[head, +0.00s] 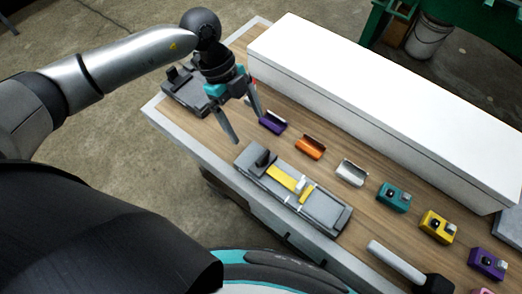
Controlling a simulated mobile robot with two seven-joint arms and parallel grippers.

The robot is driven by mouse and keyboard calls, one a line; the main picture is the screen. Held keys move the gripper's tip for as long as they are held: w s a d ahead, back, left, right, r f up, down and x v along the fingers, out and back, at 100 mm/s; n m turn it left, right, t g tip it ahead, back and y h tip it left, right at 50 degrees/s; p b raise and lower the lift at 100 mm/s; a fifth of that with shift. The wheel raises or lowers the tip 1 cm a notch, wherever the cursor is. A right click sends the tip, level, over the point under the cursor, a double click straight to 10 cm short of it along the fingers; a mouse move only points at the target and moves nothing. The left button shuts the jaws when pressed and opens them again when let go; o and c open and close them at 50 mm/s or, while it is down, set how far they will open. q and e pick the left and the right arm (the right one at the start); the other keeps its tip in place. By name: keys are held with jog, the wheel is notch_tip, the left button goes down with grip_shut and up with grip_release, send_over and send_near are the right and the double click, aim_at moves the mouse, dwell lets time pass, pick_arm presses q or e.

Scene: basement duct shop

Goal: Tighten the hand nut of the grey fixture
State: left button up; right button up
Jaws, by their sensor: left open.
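A long grey fixture (327,208) lies on the wooden bench, with a yellow piece (282,178) and small white parts on top. A dark upright block (262,160) stands at its left end. I cannot tell for sure which small part is the hand nut. My left gripper (247,127) points down with its fingers spread and empty, above the bench just beyond the fixture's left end, apart from it. A second grey fixture (184,92) sits at the bench's far left corner, partly behind my left gripper. My right gripper does not show.
A long white box (385,100) fills the bench's back. Purple (272,122), orange (310,147) and white (352,172) holders stand in a row, then teal (393,197), yellow (437,227) and purple (488,263) blocks. A mallet-like tool (397,263) lies at front right.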

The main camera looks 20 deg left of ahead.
aim_at(262, 155)
pick_arm(q)
jog(key=x, duration=1.1)
jog(key=shift+d+f+b, duration=0.2)
jog(key=shift+f+b, duration=0.1)
jog(key=shift+f, duration=0.05)
jog(key=c, duration=1.4)
